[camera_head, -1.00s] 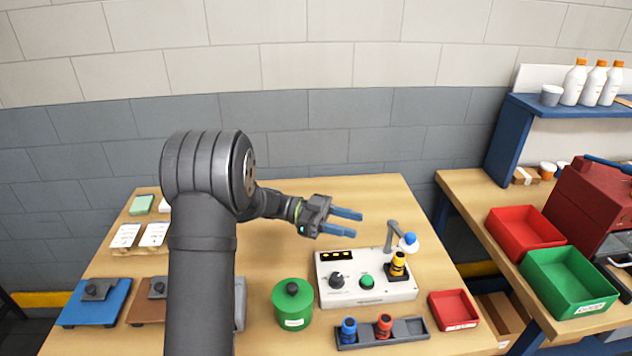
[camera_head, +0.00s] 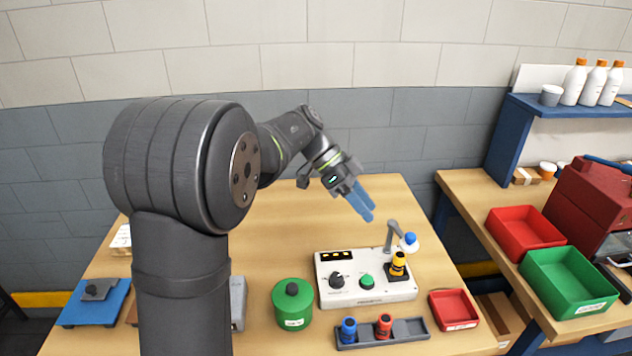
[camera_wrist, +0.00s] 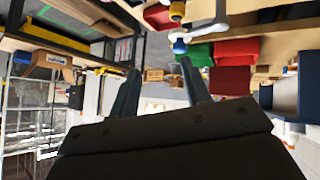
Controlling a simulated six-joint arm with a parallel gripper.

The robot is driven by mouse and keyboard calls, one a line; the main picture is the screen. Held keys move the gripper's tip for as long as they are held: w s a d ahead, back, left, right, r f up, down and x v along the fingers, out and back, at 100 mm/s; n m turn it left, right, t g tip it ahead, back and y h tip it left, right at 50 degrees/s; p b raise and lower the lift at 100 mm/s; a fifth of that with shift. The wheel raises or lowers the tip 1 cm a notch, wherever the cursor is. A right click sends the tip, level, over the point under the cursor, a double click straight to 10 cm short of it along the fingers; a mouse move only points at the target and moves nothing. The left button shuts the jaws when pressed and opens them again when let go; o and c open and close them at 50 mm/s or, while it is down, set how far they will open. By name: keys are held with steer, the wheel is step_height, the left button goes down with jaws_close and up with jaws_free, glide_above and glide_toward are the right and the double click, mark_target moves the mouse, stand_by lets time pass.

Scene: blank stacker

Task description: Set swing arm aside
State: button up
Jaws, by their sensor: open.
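The swing arm (camera_head: 391,236) is a thin grey arm rising at the back right of the white control box (camera_head: 345,292). Its end has a white piece with a blue knob (camera_head: 410,239), beside and above a yellow-and-black part (camera_head: 398,266) on the box. My gripper (camera_head: 366,212) is above the table, left of and higher than the swing arm, apart from it. Its blue fingers are open and empty. In the wrist view the fingers (camera_wrist: 160,90) stand apart with nothing between them. The blue knob (camera_wrist: 179,47) shows upside down near the top of that view.
A tray (camera_head: 360,333) with a blue and a red part lies before the box. A red bin (camera_head: 453,309) is at its right, a green canister (camera_head: 292,304) at its left. Red (camera_head: 524,236) and green bins (camera_head: 568,283) stand on the right bench. The table's back middle is clear.

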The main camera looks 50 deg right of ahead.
step_height(320, 180, up, 9)
steer(key=s+n+t+h, duration=0.2)
steer(key=n+t, duration=0.1)
steer(key=t, duration=0.2)
steer(key=w+x, duration=0.1)
steer(key=x, duration=0.8)
steer(key=shift+s+v, duration=0.35)
steer(key=shift+v, duration=4.1)
steer(key=w+a+n+t, duration=0.2)
steer(key=w+a+n, duration=0.2)
steer(key=a, duration=0.6)
steer(key=shift+w+f+n, duration=0.15)
steer(key=shift+w+n, duration=0.15)
steer(key=shift+w, duration=0.95)
